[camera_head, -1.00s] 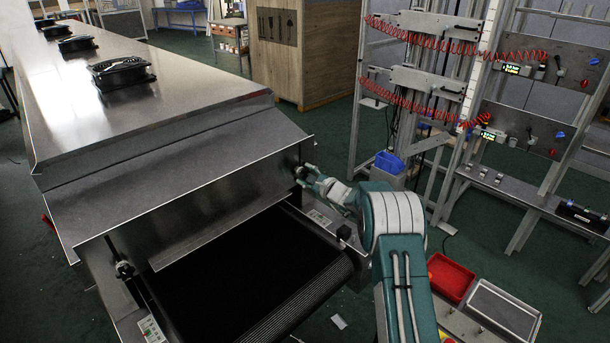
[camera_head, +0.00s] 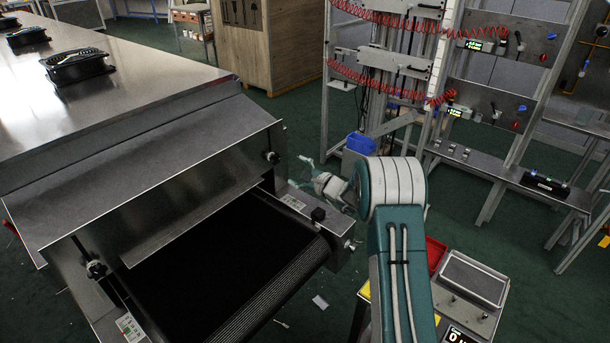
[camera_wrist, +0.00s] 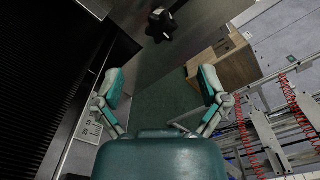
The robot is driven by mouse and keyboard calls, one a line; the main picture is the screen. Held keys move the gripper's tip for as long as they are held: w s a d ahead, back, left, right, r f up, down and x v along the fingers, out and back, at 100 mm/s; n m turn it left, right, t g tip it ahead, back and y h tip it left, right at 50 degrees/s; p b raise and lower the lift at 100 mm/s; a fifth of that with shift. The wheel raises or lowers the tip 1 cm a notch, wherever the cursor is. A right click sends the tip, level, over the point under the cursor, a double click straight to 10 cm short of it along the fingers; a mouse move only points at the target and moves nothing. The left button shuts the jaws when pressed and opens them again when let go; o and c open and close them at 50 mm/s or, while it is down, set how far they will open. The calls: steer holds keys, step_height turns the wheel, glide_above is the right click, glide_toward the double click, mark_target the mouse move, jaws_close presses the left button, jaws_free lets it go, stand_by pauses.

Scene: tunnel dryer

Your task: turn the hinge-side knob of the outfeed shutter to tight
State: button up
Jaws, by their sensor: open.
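The outfeed shutter (camera_head: 195,195) is the grey metal panel across the dryer's mouth, above the black belt. A dark knob (camera_head: 271,156) sits near its right end; a dark lobed knob (camera_wrist: 161,25) shows at the top of the wrist view. A second dark knob (camera_head: 96,269) is at the shutter's left end. I cannot tell from the frames which end is hinged, or how tight either knob is. My gripper (camera_head: 302,171) is open and empty, to the right of the right-hand knob and apart from it. Its spread fingers (camera_wrist: 160,79) show nothing between them.
The black conveyor belt (camera_head: 225,270) runs out below the shutter, with a metal side rail and small black block (camera_head: 318,214) at its right. A metal rack (camera_head: 445,90) with red coiled hoses and a blue bin (camera_head: 360,143) stand to the right. Green floor lies between.

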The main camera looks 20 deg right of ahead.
steer(key=shift+v, duration=1.8)
steer(key=s+a+r+n+g, duration=0.5)
steer(key=s+a+r+n, duration=0.15)
steer(key=s, duration=0.35)
steer(key=s+a+r+n+g, duration=0.5)
steer(key=s+a+r, duration=0.25)
steer(key=s, duration=0.25)
steer(key=s+d+n+h, duration=0.3)
steer(key=s+n+h, duration=0.1)
steer(key=s, duration=0.8)
steer(key=s+d+n+h, duration=0.3)
steer(key=s+h, duration=0.3)
steer(key=s, duration=0.6)
steer(key=shift+s+d+r+n+t, duration=0.2)
steer(key=shift+d+r+n+t, duration=0.15)
steer(key=shift+d, duration=0.1)
steer(key=shift+a, duration=0.2)
